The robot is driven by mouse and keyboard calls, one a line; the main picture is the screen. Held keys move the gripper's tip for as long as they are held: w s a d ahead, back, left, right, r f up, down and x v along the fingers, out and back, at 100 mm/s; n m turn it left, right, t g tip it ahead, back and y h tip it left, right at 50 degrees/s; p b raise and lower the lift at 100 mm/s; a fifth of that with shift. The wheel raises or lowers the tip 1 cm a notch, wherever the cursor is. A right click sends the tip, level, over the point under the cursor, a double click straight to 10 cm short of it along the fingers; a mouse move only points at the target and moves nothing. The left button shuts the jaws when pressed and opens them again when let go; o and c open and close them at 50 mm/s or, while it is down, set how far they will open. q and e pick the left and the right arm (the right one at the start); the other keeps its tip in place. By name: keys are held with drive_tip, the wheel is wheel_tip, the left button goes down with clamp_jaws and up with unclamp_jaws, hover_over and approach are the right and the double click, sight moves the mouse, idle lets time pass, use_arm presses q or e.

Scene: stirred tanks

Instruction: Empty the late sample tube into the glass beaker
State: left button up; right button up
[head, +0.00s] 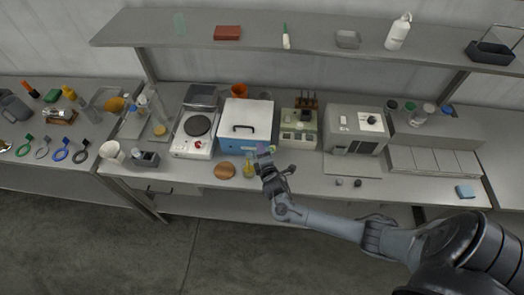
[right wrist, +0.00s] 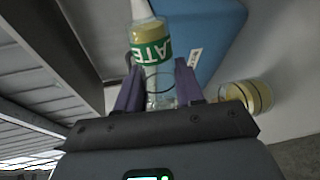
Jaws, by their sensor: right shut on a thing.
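The late sample tube (right wrist: 150,50) is a clear tube with yellowish contents and a green-and-white label reading "LATE", upside down in the right wrist view. My right gripper (right wrist: 160,90), with purple fingers, is shut on it. In the head view this gripper (head: 264,154) is over the bench's front, before the blue-and-white box, and the tube is hard to make out. The glass beaker (head: 249,171) stands on the bench just left of the gripper, with yellow liquid inside. It also shows right of the fingers in the right wrist view (right wrist: 256,96). My left gripper is not in view.
A blue box with a white lid (head: 247,117) stands close behind the gripper. A round cork-coloured mat (head: 225,170) lies left of the beaker. Bench front right of the gripper is mostly clear.

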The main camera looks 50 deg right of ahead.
drive_tip(key=shift+w+a+r+n+p, duration=0.1)
drive_tip(key=shift+r+n+p, duration=0.4)
drive_tip(key=shift+n+p, duration=0.25)
idle(0.4)
idle(0.8)
drive_tip(key=shift+w+a+f, duration=0.1)
drive_tip(key=shift+a, duration=0.05)
